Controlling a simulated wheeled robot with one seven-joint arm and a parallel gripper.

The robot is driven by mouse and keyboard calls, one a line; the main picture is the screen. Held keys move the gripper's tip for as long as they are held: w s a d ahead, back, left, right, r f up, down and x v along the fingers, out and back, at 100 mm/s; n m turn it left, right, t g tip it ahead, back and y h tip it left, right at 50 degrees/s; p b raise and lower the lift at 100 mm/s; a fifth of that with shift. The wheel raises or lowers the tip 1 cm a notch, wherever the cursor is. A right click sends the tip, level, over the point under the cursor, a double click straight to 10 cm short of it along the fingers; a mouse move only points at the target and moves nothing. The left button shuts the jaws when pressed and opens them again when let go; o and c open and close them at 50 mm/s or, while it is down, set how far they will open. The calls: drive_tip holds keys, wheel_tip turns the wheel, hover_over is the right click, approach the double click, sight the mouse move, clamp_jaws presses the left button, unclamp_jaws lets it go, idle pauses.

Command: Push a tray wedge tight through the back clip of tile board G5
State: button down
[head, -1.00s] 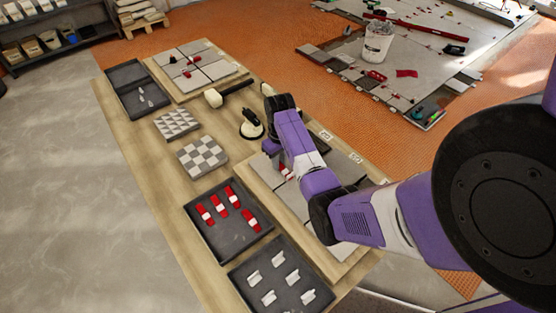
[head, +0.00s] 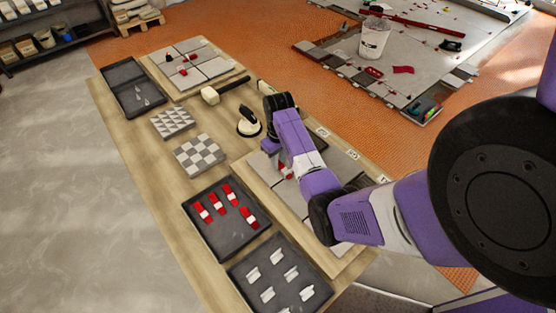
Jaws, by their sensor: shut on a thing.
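A tile board (head: 262,170) of pale tiles on a wooden base lies under my arm. Small white labels stand along its right side, too small to read surely, so I cannot tell which is G5. My gripper (head: 280,168) is low over this board, mostly hidden by my purple arm. A bit of red and white, seemingly a wedge (head: 285,172), shows at its fingertips. The back clip and how far the wedge sits in it are hidden. A dark tray (head: 232,236) to the left of the board holds several red wedges with white parts.
A second dark tray (head: 240,268) holds several white clips. Checkered tile samples (head: 200,155), a black-and-white suction cup (head: 249,122) and a mallet (head: 210,96) lie further back. Another tile board (head: 207,52) with red wedges and a dark tray (head: 122,78) stand at the far end.

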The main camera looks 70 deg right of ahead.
drive_tip(key=shift+s+a, duration=0.35)
drive_tip(key=shift+s, duration=0.25)
idle(0.7)
idle(0.4)
drive_tip(key=c, duration=1.2)
unclamp_jaws()
drive_tip(key=shift+c, duration=0.2)
drive_tip(key=shift+r, duration=0.15)
drive_tip(key=shift+r+b, duration=0.55)
drive_tip(key=shift+r, duration=3.25)
